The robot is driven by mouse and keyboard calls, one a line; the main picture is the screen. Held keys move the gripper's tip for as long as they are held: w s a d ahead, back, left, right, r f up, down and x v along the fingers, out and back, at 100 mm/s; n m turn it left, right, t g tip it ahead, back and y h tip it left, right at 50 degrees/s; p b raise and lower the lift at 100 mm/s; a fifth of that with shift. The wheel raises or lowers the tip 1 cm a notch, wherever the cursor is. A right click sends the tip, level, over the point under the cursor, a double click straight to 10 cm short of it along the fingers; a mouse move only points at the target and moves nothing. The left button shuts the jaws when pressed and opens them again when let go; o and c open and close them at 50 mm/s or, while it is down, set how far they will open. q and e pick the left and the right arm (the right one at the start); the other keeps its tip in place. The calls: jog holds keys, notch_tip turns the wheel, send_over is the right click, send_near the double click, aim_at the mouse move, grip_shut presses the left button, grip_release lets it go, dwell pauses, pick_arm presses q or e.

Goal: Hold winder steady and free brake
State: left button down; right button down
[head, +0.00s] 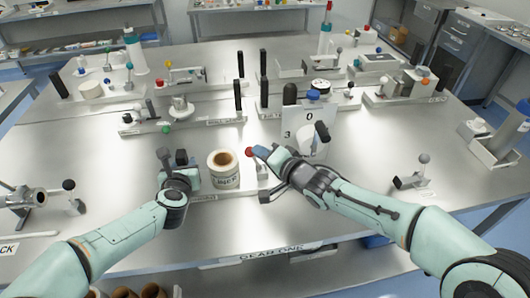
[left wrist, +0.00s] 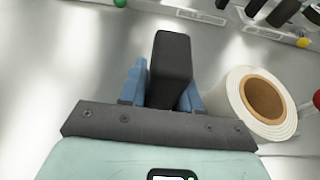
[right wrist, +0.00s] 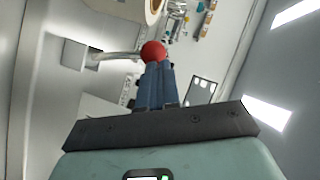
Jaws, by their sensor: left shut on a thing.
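The winder (head: 224,180), a white roll with a brown core and a partly legible printed label, stands on a base plate in the middle of the table. My left gripper (head: 182,172) is just left of it, shut on an upright black handle (left wrist: 171,65), with a blue finger on each side; the roll (left wrist: 262,98) is to its right. A red ball knob (head: 249,152) on a metal lever sits right of the roll. My right gripper (head: 262,154) is at this knob. In the right wrist view its fingers look closed together, with the red knob (right wrist: 153,51) at their tips; contact is unclear.
A white panel with numbers (head: 309,115) stands behind my right gripper. Several fixtures with black posts (head: 238,95) line the back of the table. A small lever fixture (head: 418,175) is at the right. The front strip is mostly clear between my arms.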

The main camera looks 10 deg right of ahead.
pick_arm(q)
jog(key=shift+s+d+f, duration=0.1)
jog(key=shift+s+f, duration=0.05)
jog(key=shift+f, duration=0.5)
pick_arm(e)
jog(key=shift+s+a, duration=0.1)
jog(key=v, duration=1)
jog(key=shift+r, duration=0.15)
pick_arm(q)
jog(key=shift+r, duration=0.3)
jog(key=c, duration=0.8)
grip_release()
jog(key=shift+c, duration=0.2)
jog(key=shift+o, duration=0.6)
jog(key=shift+r, duration=0.25)
